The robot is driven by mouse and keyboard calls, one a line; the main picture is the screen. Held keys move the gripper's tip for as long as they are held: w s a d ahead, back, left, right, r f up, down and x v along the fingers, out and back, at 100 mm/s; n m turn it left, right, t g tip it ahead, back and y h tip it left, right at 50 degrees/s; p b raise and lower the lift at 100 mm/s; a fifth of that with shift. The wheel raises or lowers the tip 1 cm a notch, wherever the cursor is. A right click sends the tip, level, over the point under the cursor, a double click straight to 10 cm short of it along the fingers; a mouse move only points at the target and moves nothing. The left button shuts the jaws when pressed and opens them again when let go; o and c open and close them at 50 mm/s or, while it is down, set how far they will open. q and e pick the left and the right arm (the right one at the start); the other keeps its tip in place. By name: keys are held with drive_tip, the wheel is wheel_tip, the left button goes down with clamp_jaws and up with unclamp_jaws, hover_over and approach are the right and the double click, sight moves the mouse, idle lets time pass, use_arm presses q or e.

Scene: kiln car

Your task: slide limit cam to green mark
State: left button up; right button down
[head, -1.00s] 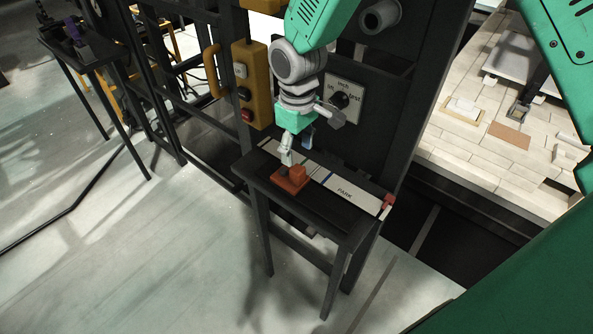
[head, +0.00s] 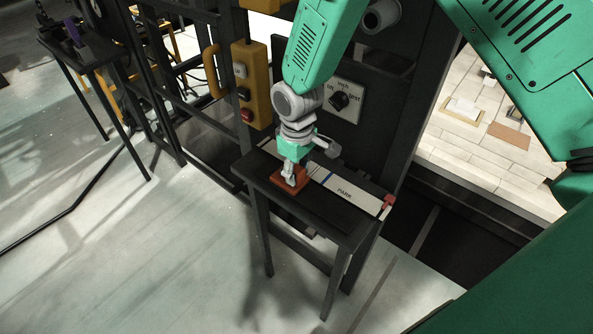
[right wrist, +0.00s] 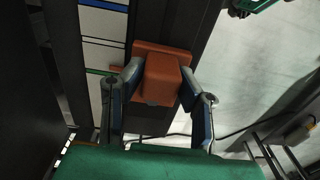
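The limit cam is an orange-red block (head: 276,181) with a raised knob. It sits on the dark rail of a small black stand and also shows in the right wrist view (right wrist: 163,78). Its thin pointer lies close to a green mark (right wrist: 98,72) on the white scale strip. A blue mark (right wrist: 104,5) is farther along the strip. My right gripper (head: 291,182) points down over the cam. In the right wrist view its fingers (right wrist: 161,75) straddle the knob, with a narrow gap seen on the left; contact on the right is unclear. My left gripper is not in view.
The strip's PARK end (head: 345,193) has a red piece (head: 388,201) at its edge. Behind the stand are a dial plate (head: 340,101) and a yellow button box (head: 251,85). Open floor lies in front of the stand.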

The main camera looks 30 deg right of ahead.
drive_tip(key=shift+w+a+r+p, duration=0.15)
drive_tip(key=shift+w+r+p, duration=0.05)
drive_tip(key=shift+w+p, duration=0.35)
drive_tip(key=shift+w+a+f, duration=0.15)
drive_tip(key=shift+w+f, duration=0.05)
drive_tip(key=shift+w, duration=0.1)
drive_tip(key=c, duration=1.2)
unclamp_jaws()
drive_tip(key=shift+s+a, duration=0.1)
drive_tip(key=shift+s, duration=0.1)
drive_tip(key=shift+d, duration=0.2)
drive_tip(key=shift+r, duration=0.2)
wheel_tip(320, 180, up, 12)
drive_tip(key=shift+f, duration=0.2)
